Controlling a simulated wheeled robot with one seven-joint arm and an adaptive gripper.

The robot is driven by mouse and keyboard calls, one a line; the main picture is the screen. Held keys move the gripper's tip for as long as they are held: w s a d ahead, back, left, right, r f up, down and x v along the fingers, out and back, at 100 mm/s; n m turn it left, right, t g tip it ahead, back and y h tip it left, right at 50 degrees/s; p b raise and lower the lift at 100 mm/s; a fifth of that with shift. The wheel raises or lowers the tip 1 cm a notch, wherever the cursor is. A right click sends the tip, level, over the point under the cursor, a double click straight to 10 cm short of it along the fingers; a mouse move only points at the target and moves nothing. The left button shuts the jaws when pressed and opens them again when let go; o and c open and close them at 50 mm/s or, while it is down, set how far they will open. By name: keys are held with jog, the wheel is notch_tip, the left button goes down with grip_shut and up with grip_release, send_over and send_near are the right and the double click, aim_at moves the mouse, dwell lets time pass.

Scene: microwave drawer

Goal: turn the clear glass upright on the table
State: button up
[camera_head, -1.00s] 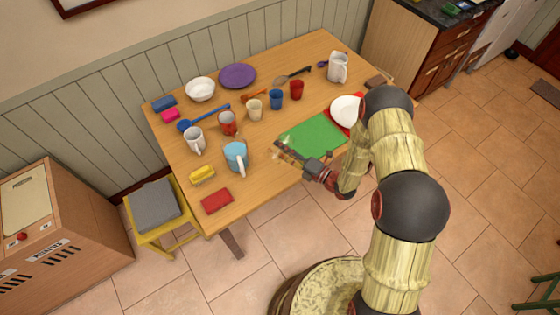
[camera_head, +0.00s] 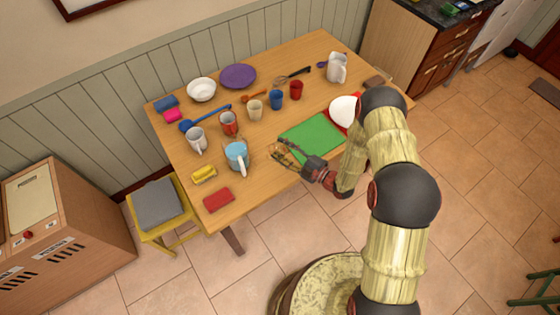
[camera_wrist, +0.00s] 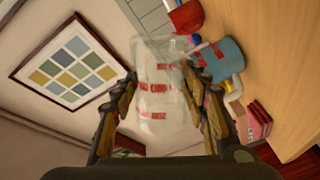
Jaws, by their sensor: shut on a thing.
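The clear glass (camera_wrist: 160,97) with red markings sits between the fingers of my gripper (camera_wrist: 160,105) in the wrist view. The fingers press on it from both sides. Its length runs up the wrist picture, while the tabletop fills the right side, so it looks tipped over rather than upright. In the head view my gripper (camera_head: 279,152) is over the front edge of the wooden table (camera_head: 255,185), left of the green board. The glass is too small and clear to make out there.
A blue mug (camera_head: 236,155) stands left of my gripper, and a green board (camera_head: 311,136) lies to the right. A red block (camera_head: 218,199) and a yellow item (camera_head: 204,174) lie near the left front corner. Bare table shows between the mug and gripper.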

jog(key=shift+m, duration=0.5)
jog(key=m+p, duration=0.1)
jog(key=m, duration=0.4)
jog(key=shift+m+p, duration=0.3)
jog(key=m+p, duration=0.1)
jog(key=m, duration=0.3)
jog(key=shift+r+m+p, duration=0.1)
jog(key=shift+m+p, duration=0.8)
jog(key=shift+p, duration=0.1)
jog(key=shift+f, duration=0.2)
